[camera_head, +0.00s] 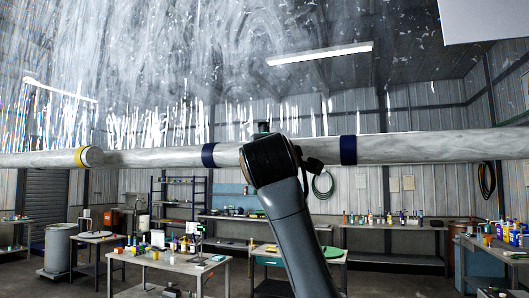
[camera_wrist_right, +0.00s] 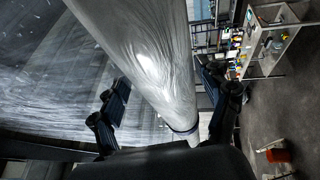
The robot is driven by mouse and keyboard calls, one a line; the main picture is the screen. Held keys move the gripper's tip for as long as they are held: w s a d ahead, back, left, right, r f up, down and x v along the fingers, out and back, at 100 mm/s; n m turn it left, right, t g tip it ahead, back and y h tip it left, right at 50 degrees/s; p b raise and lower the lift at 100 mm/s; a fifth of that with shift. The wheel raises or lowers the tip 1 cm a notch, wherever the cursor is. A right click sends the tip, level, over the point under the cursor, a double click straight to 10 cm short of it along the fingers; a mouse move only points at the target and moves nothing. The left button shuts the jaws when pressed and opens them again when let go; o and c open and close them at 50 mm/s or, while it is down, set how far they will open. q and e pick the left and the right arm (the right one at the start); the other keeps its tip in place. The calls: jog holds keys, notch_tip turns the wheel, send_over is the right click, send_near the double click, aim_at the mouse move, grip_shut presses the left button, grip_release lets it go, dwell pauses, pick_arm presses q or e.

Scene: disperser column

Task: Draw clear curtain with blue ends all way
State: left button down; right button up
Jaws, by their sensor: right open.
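A long whitish, wrinkled roll crosses the head view, and its section with blue bands at both ends, the curtain (camera_head: 228,154), is at the middle. The left blue band (camera_head: 208,155) and right blue band (camera_head: 348,150) show on either side of my right gripper (camera_head: 283,155). The gripper is at the roll and hides part of it. In the right wrist view the roll (camera_wrist_right: 150,65) runs between the two spread fingers of my right gripper (camera_wrist_right: 168,80), with a blue band (camera_wrist_right: 185,130) near its lower end. Contact cannot be told. My left gripper is not in view.
A streaked translucent sheet (camera_head: 150,70) fills the upper left. Workbenches with bottles, such as the front one (camera_head: 170,262), stand on the floor below. An orange bucket (camera_wrist_right: 277,155) is on the floor.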

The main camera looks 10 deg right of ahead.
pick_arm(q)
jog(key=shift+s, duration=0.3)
pick_arm(e)
jog(key=v, duration=1.2)
